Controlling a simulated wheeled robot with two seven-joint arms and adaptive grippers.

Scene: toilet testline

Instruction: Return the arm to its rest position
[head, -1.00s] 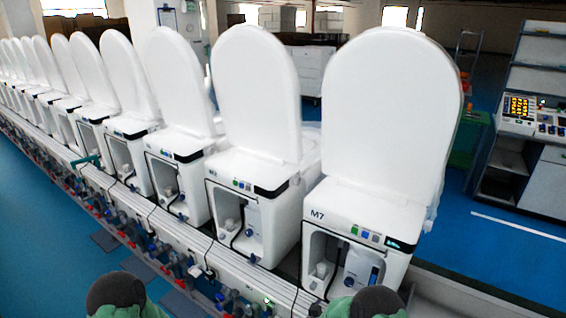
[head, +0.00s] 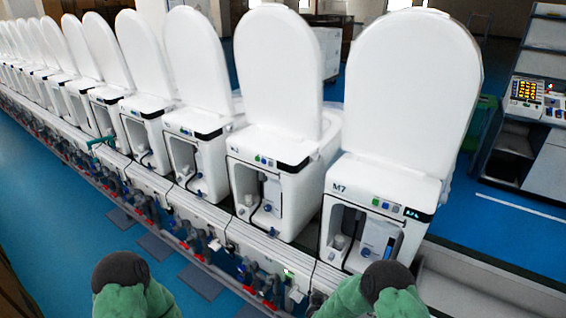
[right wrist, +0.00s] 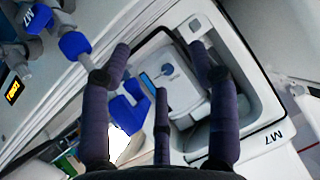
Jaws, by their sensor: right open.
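My right gripper (right wrist: 158,65) is open in the right wrist view, its dark fingers spread with nothing between them. Beyond the fingers is the open front compartment of the toilet marked M7, with a white box (right wrist: 182,85) inside. I cannot tell the exact gap to it. In the head view, a green and dark part of my right arm (head: 385,285) covers the lower front of the M7 toilet (head: 352,205). A similar part of my left arm (head: 125,285) shows at the bottom left. My left gripper is not in view.
A row of white toilets with raised lids runs from M7 to the far left, including the neighbouring toilet (head: 250,145). Hoses and fittings line the rail (head: 190,215) below them. A control panel (head: 535,95) stands at the right. Blue floor lies open at the left.

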